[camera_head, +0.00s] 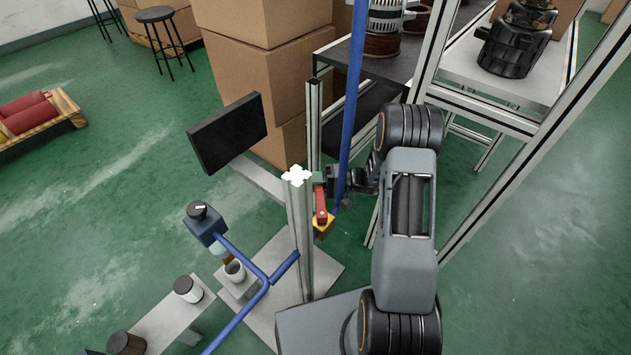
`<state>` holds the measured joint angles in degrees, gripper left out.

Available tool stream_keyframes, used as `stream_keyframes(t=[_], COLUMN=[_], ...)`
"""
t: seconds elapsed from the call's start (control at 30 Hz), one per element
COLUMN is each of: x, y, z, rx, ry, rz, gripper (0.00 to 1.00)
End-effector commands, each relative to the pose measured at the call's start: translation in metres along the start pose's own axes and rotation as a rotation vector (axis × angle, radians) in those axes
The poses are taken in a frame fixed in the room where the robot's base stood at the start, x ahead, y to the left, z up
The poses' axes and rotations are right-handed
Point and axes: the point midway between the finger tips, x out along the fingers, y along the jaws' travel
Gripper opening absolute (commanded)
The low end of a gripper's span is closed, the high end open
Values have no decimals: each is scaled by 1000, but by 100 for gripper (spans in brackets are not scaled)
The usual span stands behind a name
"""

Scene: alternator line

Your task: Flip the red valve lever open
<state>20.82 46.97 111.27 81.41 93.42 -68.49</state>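The red valve lever (321,205) sits on a small yellow valve body (323,226) at the right side of an upright metal profile post (301,235). The lever looks roughly upright, with its lower end at the yellow body. My gripper (336,183) reaches in from the right, close to the upper end of the lever and partly behind a blue pipe (353,95). The fingers are small and dark here, and I cannot tell whether they are open or touching the lever.
A black monitor panel (228,133) stands left of the post. Stacked cardboard boxes (262,85) are behind. A metal frame (520,150) and shelves with motor parts (515,42) stand at the right. Blue pipes (240,255) and a blue box (205,223) are at lower left.

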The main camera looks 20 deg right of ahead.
Motion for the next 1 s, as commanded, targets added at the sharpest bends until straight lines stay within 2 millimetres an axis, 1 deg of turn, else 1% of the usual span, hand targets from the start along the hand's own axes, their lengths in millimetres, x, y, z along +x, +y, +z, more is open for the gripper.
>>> stream_keyframes(t=[0.17, 0.3, 0.43, 0.73, 0.77, 1.0], x=[-1, -18, -28, -30, -29, -29], y=[0, 0, 0, 0, 0, 0], z=[0, -1, -1, -1, -1, -1], rx=[0, 1, 0, 0, 0, 0], ry=[9, 144, 236, 253, 253, 252], rz=[0, 0, 0, 0, 0, 0], gripper=[0, 0, 0, 0, 23, 46])
